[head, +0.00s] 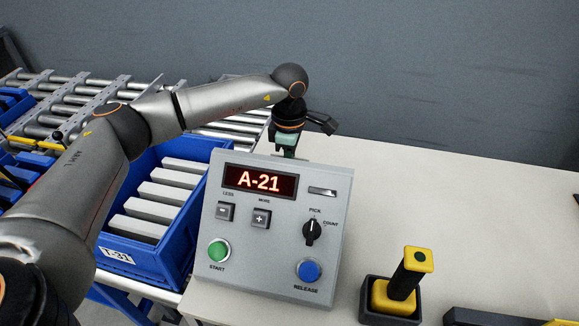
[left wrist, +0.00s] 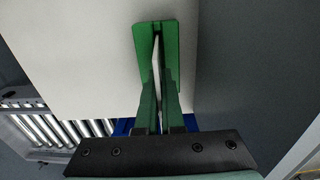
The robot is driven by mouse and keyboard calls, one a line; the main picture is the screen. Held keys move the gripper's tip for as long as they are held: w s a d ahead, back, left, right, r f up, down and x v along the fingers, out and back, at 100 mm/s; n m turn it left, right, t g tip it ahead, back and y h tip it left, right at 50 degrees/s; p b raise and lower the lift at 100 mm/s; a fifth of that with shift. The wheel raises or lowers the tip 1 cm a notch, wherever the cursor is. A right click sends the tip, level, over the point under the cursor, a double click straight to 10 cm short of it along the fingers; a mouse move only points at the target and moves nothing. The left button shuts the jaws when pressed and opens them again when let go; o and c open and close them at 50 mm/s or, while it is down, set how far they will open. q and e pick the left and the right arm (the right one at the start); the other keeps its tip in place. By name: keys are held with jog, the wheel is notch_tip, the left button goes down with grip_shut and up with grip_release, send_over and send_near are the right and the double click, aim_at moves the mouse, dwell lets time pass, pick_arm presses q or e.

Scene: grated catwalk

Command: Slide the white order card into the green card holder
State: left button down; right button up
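My left gripper (head: 286,150) reaches down behind the grey console, which hides its fingertips in the head view. In the left wrist view its fingers (left wrist: 160,105) are close together, with a thin white strip between them, the white order card (left wrist: 155,62) seen nearly edge-on. Green surfaces (left wrist: 171,45) flank the card at the far end; I cannot tell fingertips from green card holder there, nor whether the card is in a slot. The holder cannot be made out in the head view. My right gripper is not in view.
The grey console (head: 265,275) with a lit A-21 display stands on the pale table (head: 420,200). A blue bin (head: 215,150) of white-grey boxes and a roller conveyor (head: 75,90) lie left. A yellow-black handle (head: 408,275) stands in a dark holder front right.

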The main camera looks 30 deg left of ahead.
pick_arm(q)
jog(key=shift+f+b, duration=0.3)
jog(key=shift+f, duration=0.35)
jog(key=c, duration=0.6)
grip_release()
jog(key=shift+r+p, duration=2.75)
jog(key=shift+r, duration=1.3)
